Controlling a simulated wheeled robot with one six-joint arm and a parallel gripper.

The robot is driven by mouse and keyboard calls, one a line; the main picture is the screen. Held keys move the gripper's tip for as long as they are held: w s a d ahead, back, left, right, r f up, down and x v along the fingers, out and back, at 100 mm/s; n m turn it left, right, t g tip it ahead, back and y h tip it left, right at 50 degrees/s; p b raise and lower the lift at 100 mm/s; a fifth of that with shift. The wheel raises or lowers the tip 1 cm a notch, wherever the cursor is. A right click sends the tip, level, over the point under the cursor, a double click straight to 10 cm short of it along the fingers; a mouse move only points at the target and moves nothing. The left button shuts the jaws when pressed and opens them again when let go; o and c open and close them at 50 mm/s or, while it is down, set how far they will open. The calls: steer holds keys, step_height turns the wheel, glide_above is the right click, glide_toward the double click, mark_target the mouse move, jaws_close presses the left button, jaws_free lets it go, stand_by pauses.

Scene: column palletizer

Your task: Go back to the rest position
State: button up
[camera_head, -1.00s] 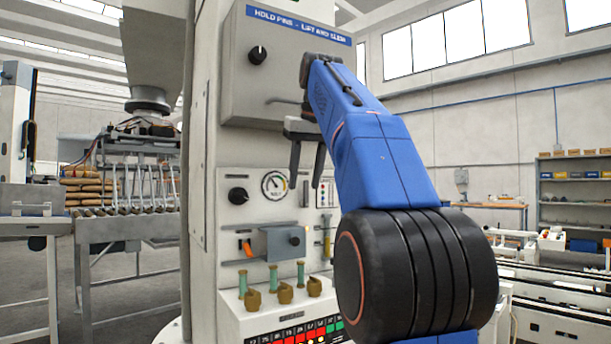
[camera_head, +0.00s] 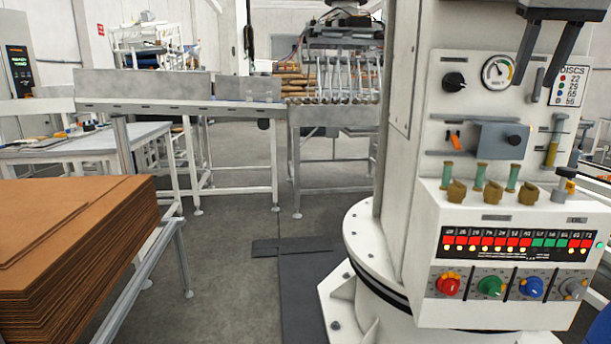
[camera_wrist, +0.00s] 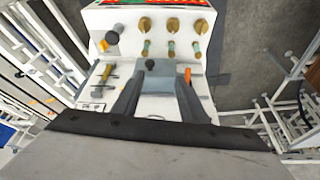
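My gripper (camera_head: 540,80) hangs at the top right of the head view, in front of the upper part of the white control panel (camera_head: 600,130). Its two dark fingers point down and stand apart with nothing between them. The wrist view also shows the spread fingers of my gripper (camera_wrist: 157,95), with the panel's grey block (camera_wrist: 158,68) and its dark knob beyond. Whether the fingertips touch the panel cannot be told. Most of my arm is outside the head view.
A stack of brown sheets (camera_head: 80,230) lies on a metal frame at the left. A conveyor (camera_head: 170,105) runs behind it. The panel carries a gauge (camera_head: 497,72), coloured knobs (camera_head: 448,285) and brass fittings (camera_head: 457,190). Grey floor (camera_head: 225,270) is open in the middle.

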steer(key=s+a+f+n, duration=0.1)
steer(key=s+a+f, duration=0.5)
steer(key=f, duration=1)
steer(key=s+a+f+n+y, duration=0.1)
steer(key=s+a+f, duration=0.5)
steer(key=f, duration=1)
steer(key=s+a+f+n, duration=0.1)
steer(key=s+a+f, duration=0.6)
steer(key=f, duration=1)
steer(key=shift+a+n, duration=0.3)
steer(key=shift+a, duration=0.35)
